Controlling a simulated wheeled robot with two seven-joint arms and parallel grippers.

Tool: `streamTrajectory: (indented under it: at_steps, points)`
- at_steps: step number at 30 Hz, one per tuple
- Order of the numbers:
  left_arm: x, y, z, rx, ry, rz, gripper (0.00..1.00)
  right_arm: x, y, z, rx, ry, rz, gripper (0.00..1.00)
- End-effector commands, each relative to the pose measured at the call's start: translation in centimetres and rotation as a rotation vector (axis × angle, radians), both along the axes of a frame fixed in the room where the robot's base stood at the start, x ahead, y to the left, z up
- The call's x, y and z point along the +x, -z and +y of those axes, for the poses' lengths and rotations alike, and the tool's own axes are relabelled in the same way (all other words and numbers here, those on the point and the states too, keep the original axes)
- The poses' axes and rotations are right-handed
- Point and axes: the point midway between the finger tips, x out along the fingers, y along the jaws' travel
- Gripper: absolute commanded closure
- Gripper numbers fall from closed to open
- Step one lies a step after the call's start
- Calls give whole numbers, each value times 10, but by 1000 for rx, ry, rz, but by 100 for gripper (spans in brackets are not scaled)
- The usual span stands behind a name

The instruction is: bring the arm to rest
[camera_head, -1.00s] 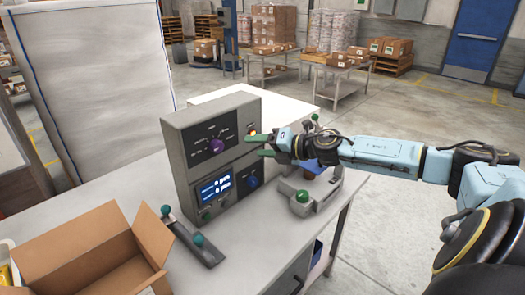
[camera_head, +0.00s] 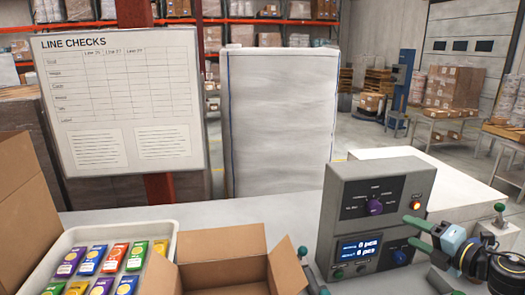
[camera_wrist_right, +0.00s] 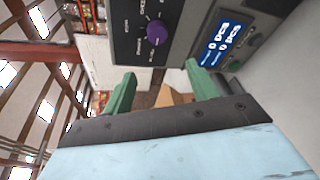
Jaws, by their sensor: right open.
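My right gripper (camera_head: 410,233) is open, with its green fingers pointing left at the right edge of the grey weigher box (camera_head: 345,192). Its tips are near the box's lit orange button (camera_head: 415,206); I cannot tell whether they touch the box. In the right wrist view the open, empty fingers (camera_wrist_right: 160,75) frame the gap below the panel. The purple knob (camera_head: 375,207) also shows there (camera_wrist_right: 157,32). The blue display (camera_head: 357,249) reads 0 pcs on two lines.
An open cardboard box (camera_head: 225,272) and a white tray (camera_head: 165,228) of several colourful packets stand left of the weigher. A line-checks board (camera_head: 120,100) stands behind. Bare table lies behind the cardboard box.

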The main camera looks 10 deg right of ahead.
Motion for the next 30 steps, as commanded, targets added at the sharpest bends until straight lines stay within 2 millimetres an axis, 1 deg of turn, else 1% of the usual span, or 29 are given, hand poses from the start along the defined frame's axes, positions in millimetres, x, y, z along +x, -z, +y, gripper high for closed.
streamTrajectory:
  at_steps: [1,3,5,6,8,11,12,14,15,18,21,25,30]
  points:
    - [0,0,0,0,0,0,64,-6,18,21,111,48,14,42]
    - [0,0,0,0,0,0,64,-15,38,42,274,153,41,42]
    - [0,0,0,0,0,0,64,-27,56,57,416,258,80,42]
    - [0,0,0,0,0,0,64,-37,68,66,508,332,113,42]
    - [0,0,0,0,0,0,64,-55,87,79,638,448,175,42]
    - [0,0,0,-1,0,0,64,-93,119,99,837,652,303,42]
    - [0,0,0,-1,0,0,64,-110,131,107,907,736,361,42]
    - [0,0,0,-1,0,0,64,-137,146,120,1001,856,449,42]
    - [0,0,-1,-1,0,0,64,-154,154,127,1050,925,505,42]
    - [0,0,-1,-1,0,0,64,-191,169,144,1143,1073,629,42]
    - [0,0,-1,-1,0,0,64,-223,177,160,1206,1191,739,42]
    - [0,0,-1,-1,0,0,64,-260,182,179,1266,1318,865,42]
    - [0,0,-1,-1,0,0,64,-303,181,202,1322,1462,1023,42]
